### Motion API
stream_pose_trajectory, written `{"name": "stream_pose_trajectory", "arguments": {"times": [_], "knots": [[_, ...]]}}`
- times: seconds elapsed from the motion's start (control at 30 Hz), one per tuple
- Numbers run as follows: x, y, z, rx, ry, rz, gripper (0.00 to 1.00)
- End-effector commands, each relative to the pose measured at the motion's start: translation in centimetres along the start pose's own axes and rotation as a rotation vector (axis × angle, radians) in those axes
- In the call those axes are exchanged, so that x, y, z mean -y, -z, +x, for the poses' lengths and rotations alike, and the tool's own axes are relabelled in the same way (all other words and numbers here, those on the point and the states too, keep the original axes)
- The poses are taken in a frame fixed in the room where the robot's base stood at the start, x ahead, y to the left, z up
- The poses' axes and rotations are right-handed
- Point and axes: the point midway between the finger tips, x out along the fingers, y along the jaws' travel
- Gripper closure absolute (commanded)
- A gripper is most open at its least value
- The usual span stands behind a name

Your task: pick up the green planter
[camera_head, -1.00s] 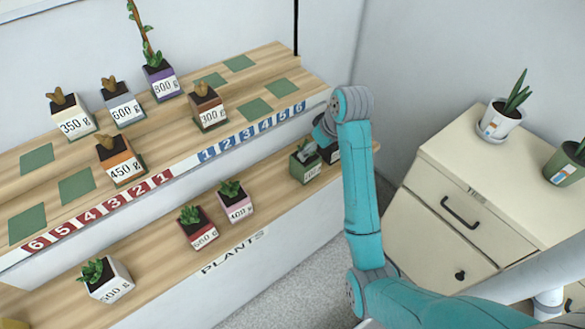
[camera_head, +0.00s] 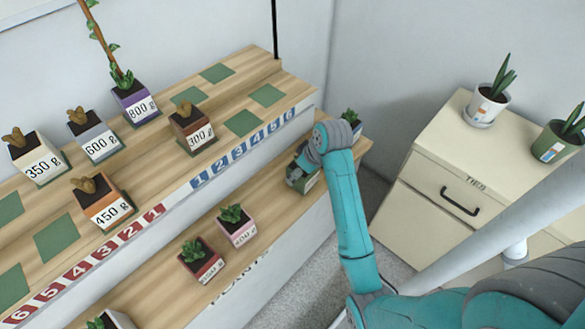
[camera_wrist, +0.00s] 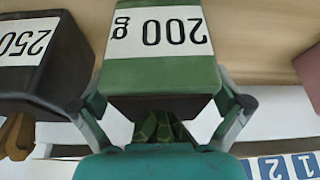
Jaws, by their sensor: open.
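The green planter (camera_head: 309,184), a square pot, stands on the lower plant shelf and is partly covered by my gripper (camera_head: 300,166). In the wrist view the planter (camera_wrist: 160,75) appears upside down, with a white label reading 200 g and dark green leaves. My gripper (camera_wrist: 165,108) is open, with one finger on each side of the planter near its rim. I cannot tell whether the fingers touch it.
A dark 250 g planter (camera_wrist: 45,65) stands close beside the green one. A pink planter (camera_head: 237,230) and a red planter (camera_head: 203,264) share the lower shelf. The upper shelf (camera_head: 225,110) overhangs behind. A round green pot (camera_head: 553,145) stands on the cream cabinet (camera_head: 430,170).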

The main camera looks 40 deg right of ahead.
Motion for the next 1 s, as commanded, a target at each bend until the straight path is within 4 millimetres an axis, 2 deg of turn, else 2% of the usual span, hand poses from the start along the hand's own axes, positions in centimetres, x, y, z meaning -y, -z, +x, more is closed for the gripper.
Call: {"name": "stream_pose_trajectory", "arguments": {"times": [0.3,0.33,0.5,0.57,0.6,1.0], "knots": [[-0.02,-0.6,0.36,-0.001,-0.001,-0.001,0.0],[-0.02,-0.6,0.36,-0.001,-0.001,-0.001,0.03],[-0.02,-0.59,0.35,-0.001,-0.001,-0.001,0.45],[-0.02,-0.59,0.36,-0.001,-0.001,-0.001,0.6],[-0.02,-0.59,0.36,0.0,-0.001,-0.001,0.64],[-0.01,-0.51,0.36,0.0,0.0,-0.001,0.65]]}}
